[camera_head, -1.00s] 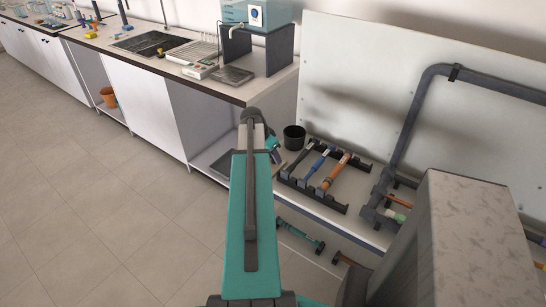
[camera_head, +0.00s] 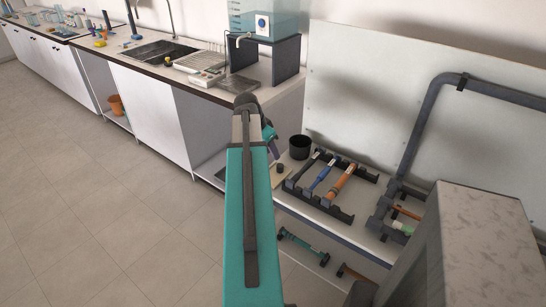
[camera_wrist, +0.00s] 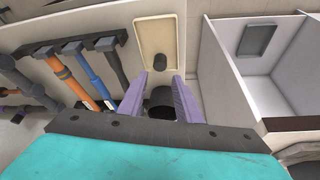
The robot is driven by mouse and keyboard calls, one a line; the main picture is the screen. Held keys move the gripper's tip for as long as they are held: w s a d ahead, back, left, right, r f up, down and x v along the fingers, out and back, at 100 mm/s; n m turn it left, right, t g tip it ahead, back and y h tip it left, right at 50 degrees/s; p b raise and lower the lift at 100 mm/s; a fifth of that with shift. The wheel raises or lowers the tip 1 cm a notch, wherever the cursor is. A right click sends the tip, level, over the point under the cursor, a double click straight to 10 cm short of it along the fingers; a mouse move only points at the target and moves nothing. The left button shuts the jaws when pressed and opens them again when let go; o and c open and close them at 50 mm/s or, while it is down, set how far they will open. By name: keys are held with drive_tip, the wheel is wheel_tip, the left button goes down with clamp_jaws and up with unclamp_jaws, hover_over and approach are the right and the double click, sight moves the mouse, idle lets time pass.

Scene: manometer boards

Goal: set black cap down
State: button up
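The black cap (camera_wrist: 160,62) is a small dark cylinder on the lower end of a cream tray (camera_wrist: 153,35) in the wrist view. In the head view the cap (camera_head: 280,168) is a tiny dark spot on the tray, left of the tool rack. My gripper (camera_wrist: 161,78) has its two purple fingers spread apart with a gap wider than the cap. The cap shows just beyond the fingertips, clear of both fingers. In the head view my gripper (camera_head: 269,138) is mostly hidden behind my teal arm.
A black cup (camera_head: 300,147) stands behind the tray; it shows between my fingers in the wrist view (camera_wrist: 160,99). A dark rack (camera_head: 345,214) holds black, blue and orange tools to the right. Grey pipework (camera_head: 424,120) stands farther right. The floor at left is clear.

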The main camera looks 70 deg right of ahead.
drive_tip(key=shift+v, duration=0.95)
drive_tip(key=shift+f, duration=0.1)
drive_tip(key=w+a+f+n+y, duration=0.1)
drive_tip(key=w+a+f+n, duration=0.4)
drive_tip(key=w+a+f, duration=0.45)
drive_tip(key=w+a+f+n+y, duration=0.1)
drive_tip(key=w+a+f+n, duration=0.4)
drive_tip(key=a+f, duration=0.65)
drive_tip(key=w+a+f+n+y, duration=0.1)
drive_tip(key=a+f+n, duration=0.2)
drive_tip(key=a+f, duration=0.5)
drive_tip(key=w+a+f+n, duration=0.1)
drive_tip(key=a+f+n, duration=0.15)
drive_tip(key=a, duration=0.85)
drive_tip(key=s+a+f+n+g, duration=0.1)
drive_tip(key=s+a+f+n, duration=0.3)
drive_tip(key=a, duration=0.7)
drive_tip(key=s+a+f+n+g, duration=0.2)
drive_tip(key=s+a+f+n, duration=0.2)
drive_tip(key=s+a+f, duration=0.5)
drive_tip(key=s+a, duration=0.2)
drive_tip(key=shift+s+a+n+g+y, duration=0.2)
drive_tip(key=shift+a+n+g+y, duration=0.1)
drive_tip(key=shift+a+n+y, duration=0.1)
